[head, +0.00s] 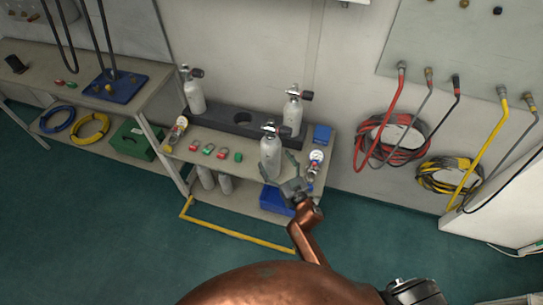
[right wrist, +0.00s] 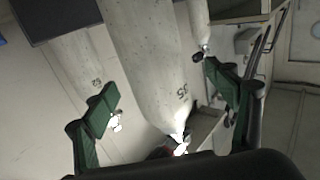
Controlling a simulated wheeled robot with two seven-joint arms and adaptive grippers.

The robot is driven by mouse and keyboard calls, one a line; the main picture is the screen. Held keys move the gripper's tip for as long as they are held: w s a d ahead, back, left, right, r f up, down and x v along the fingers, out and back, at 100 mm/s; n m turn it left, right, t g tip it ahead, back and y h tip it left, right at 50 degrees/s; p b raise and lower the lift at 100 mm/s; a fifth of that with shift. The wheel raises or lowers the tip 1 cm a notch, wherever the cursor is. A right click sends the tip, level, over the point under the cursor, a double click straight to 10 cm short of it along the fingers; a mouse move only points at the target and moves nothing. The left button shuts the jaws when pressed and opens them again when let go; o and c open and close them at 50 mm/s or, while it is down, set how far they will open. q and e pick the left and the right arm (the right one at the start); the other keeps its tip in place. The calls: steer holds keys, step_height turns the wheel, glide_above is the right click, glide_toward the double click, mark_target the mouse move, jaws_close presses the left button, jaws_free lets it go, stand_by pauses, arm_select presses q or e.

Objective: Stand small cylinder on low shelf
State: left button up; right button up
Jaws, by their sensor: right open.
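A small grey cylinder (head: 270,158) with a dark valve stands upright on the front of the bench top. My right gripper (head: 284,170) is at its near right side. In the right wrist view, the open green-tipped jaws (right wrist: 165,95) are on either side of a grey cylinder body (right wrist: 155,70), with a visible gap. Two other grey cylinders stand at the back, at left (head: 194,96) and right (head: 292,113). My left gripper is not in view.
A dark rack block (head: 240,121) with a round hole lies along the bench's back. Gauges (head: 316,158) and small red and green parts (head: 208,149) are on the top. A blue bin (head: 274,199) sits on the low shelf's right. A yellow rail (head: 235,234) runs in front.

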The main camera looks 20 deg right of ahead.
steer(key=w, duration=0.2)
steer(key=w+b, duration=0.1)
steer(key=w, duration=0.1)
steer(key=shift+w+a+f, duration=0.15)
steer(key=shift+w, duration=0.2)
steer(key=shift+c, duration=0.5)
jaws_close()
steer(key=shift+a+r, duration=0.1)
steer(key=shift+r, duration=0.2)
